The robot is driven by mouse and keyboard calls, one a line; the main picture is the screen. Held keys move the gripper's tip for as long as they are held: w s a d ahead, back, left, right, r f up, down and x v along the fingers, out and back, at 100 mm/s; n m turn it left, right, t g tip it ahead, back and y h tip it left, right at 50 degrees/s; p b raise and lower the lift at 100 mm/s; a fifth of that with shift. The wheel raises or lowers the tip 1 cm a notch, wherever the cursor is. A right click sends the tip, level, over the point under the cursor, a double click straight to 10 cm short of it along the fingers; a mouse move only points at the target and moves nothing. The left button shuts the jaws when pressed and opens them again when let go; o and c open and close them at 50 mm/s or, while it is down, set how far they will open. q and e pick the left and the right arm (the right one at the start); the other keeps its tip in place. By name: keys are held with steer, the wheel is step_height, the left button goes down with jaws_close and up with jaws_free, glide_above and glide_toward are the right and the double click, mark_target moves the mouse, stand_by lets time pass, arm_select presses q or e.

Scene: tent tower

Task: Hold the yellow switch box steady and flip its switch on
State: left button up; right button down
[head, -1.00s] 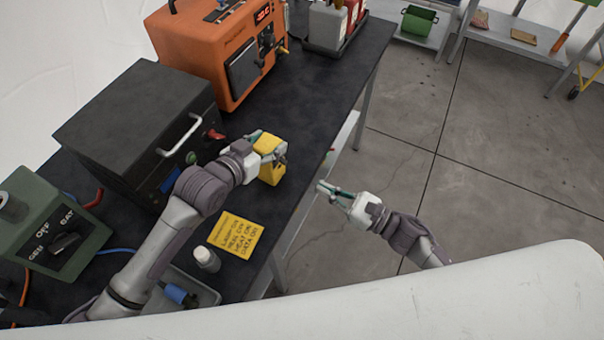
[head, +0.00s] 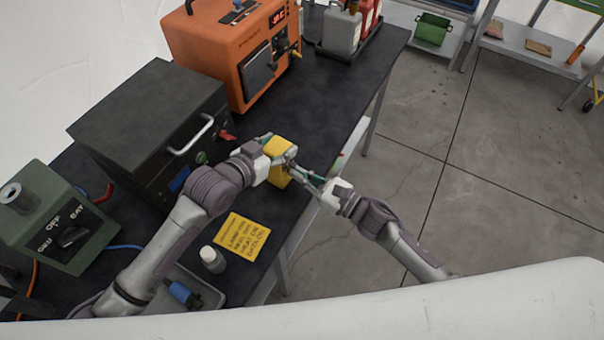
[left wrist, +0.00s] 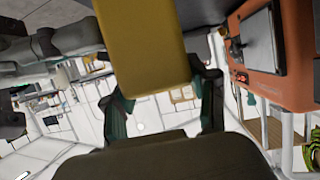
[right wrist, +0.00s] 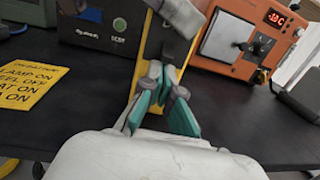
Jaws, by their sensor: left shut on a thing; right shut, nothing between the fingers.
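The yellow switch box (head: 280,149) stands on the black bench top near its front edge. My left gripper (head: 272,152) is shut on the box from its left side. In the left wrist view the box (left wrist: 143,45) fills the top middle, between the two fingers (left wrist: 160,100). My right gripper (head: 296,170) is shut and empty, with its fingertips at the box's front right side. In the right wrist view the fingertips (right wrist: 168,75) are in front of the box (right wrist: 143,62) and overlap its dark face. The switch is hidden behind the fingers, and I cannot tell whether they touch it.
A yellow note (head: 243,237) and a small white-capped bottle (head: 212,259) lie left of my right arm. A black case (head: 145,125), an orange machine (head: 230,55) and a green selector box (head: 50,222) stand behind.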

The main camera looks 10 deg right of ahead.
steer(key=shift+s+d+r, duration=0.15)
steer(key=shift+d+r, duration=0.05)
steer(key=shift+r, duration=0.3)
stand_by(0.7)
steer(key=shift+r, duration=0.15)
steer(key=shift+s+d, duration=0.1)
steer(key=s+d+r, duration=0.4)
steer(key=d+r, duration=0.1)
steer(key=r, duration=0.1)
steer(key=shift+s+d+r, duration=0.3)
steer(key=shift+s+r, duration=0.1)
arm_select(q)
steer(key=o, duration=1.4)
